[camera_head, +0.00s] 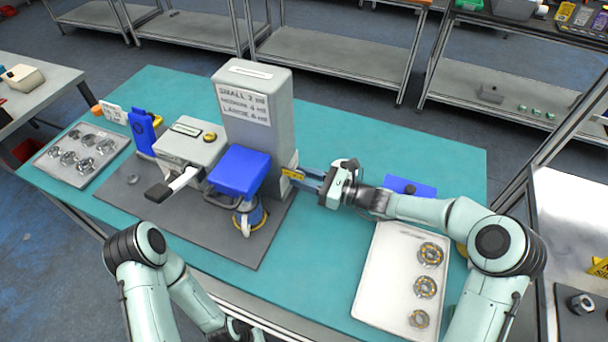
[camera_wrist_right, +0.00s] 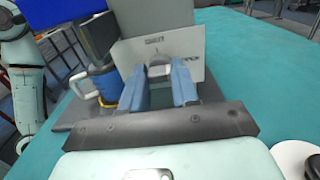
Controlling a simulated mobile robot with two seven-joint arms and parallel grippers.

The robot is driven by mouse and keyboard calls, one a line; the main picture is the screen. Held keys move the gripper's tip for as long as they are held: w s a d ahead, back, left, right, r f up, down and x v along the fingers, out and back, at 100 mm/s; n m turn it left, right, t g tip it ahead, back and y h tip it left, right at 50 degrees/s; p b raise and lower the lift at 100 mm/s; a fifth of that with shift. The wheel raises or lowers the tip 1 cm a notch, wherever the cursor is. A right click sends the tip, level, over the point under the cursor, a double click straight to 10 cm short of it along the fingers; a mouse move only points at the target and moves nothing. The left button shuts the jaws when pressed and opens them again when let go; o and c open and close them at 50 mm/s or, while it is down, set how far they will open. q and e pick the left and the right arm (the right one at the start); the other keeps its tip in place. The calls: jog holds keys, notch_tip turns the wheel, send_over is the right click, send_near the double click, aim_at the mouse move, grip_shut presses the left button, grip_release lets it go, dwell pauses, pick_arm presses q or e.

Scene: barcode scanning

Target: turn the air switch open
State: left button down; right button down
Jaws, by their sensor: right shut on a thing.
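The grey machine (camera_head: 258,110) stands on a dark base plate on the teal table. The air switch (camera_wrist_right: 159,70) is a small grey handle on a pale side panel (camera_wrist_right: 190,60) with small lettering, seen in the right wrist view. My right gripper (camera_wrist_right: 158,85) reaches this side from the right and is shut on the switch, one blue finger on each side of it. In the head view the same gripper (camera_head: 300,178) meets the machine's right side near a yellow label (camera_head: 292,173); the switch itself is hidden there.
A blue block (camera_head: 240,169) and a blue-and-yellow cylinder (camera_head: 249,214) are at the machine's front. A white tray (camera_head: 380,290) with several bearings lies below my right arm. Another tray (camera_head: 60,177) of metal parts is at left. The table's back right is clear.

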dwell(0.4)
jog(key=c, duration=0.9)
grip_release()
jog(key=shift+o, duration=0.2)
pick_arm(q)
jog(key=shift+s+f+b, duration=0.65)
jog(key=shift+f+b, duration=0.15)
jog(key=shift+f, duration=0.15)
pick_arm(e)
jog(key=v, duration=1.3)
jog(key=shift+s+d, duration=0.1)
jog(key=shift+d, duration=0.1)
